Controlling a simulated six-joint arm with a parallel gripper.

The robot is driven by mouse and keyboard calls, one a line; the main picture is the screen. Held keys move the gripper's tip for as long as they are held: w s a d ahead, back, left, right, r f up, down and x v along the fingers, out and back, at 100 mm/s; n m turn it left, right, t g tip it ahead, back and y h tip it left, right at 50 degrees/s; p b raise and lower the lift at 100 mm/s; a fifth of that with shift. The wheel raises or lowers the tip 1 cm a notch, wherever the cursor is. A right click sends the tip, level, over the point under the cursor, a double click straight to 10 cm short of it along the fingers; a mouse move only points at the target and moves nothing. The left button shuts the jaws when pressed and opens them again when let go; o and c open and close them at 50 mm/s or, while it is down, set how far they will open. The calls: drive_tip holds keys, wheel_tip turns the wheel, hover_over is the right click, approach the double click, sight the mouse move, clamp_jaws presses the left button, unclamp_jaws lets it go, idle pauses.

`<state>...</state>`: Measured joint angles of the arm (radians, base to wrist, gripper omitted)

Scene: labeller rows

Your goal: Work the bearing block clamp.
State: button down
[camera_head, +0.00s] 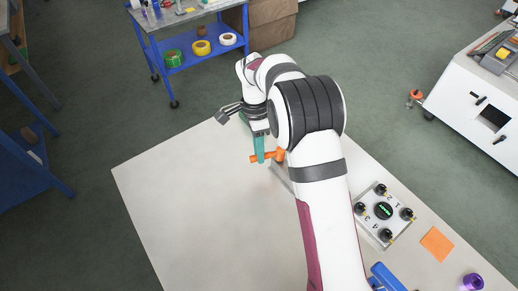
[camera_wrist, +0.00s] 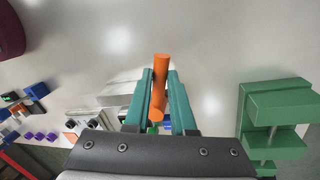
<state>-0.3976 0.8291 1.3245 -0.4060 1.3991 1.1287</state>
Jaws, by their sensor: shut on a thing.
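An orange bar-shaped handle (camera_head: 266,157), which looks like part of the clamp, stands over the pale table near its far side. In the wrist view the handle (camera_wrist: 160,70) runs between my two green fingers. My gripper (camera_head: 260,148) is shut on it, with the bar sticking out past the fingertips (camera_wrist: 160,76). A grey block (camera_wrist: 122,92) lies behind the left finger in the wrist view, partly covered. My arm hides most of the clamp in the head view, so the rest of its body and its jaw position cannot be told.
A green block-like fixture with a metal rod (camera_wrist: 275,104) stands to the right in the wrist view. A panel with black knobs (camera_head: 384,213), an orange square (camera_head: 437,243), a purple ring (camera_head: 473,282) and a blue object (camera_head: 387,277) are right of my arm. The table's left part (camera_head: 200,210) is clear.

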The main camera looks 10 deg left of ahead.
drive_tip(key=shift+w, duration=0.1)
drive_tip(key=w+d+m+y, duration=0.1)
drive_tip(key=w+m, duration=0.5)
drive_tip(key=m, duration=0.7)
drive_tip(key=shift+d+y, duration=0.25)
drive_tip(key=shift+y, duration=0.45)
drive_tip(key=shift+w+m, duration=0.1)
drive_tip(key=shift+m, duration=0.2)
drive_tip(key=c, duration=0.8)
unclamp_jaws()
drive_tip(key=shift+o, duration=0.2)
